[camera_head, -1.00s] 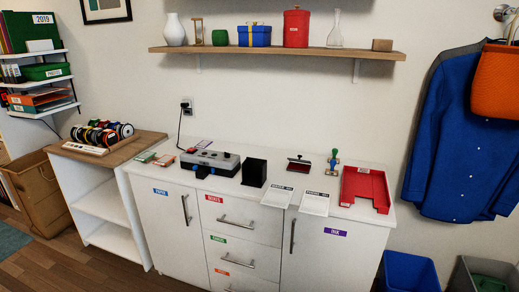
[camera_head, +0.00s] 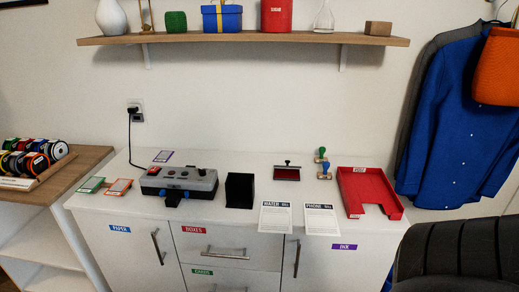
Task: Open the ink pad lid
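The ink pad (camera_head: 287,174) is a small flat dark case with a red face and a small dark knob at its back edge. It lies toward the back of the white cabinet top (camera_head: 330,172), right of the middle. At this size I cannot tell how its lid sits. Neither of my grippers shows in the head view, and nothing touches the pad.
Two stamps (camera_head: 323,163) stand just right of the pad, then a red tray (camera_head: 352,190). A black box (camera_head: 239,190) and a grey device (camera_head: 180,182) stand left. Two paper sheets (camera_head: 275,217) lie in front. A dark ribbed shape (camera_head: 455,250) fills the lower right corner.

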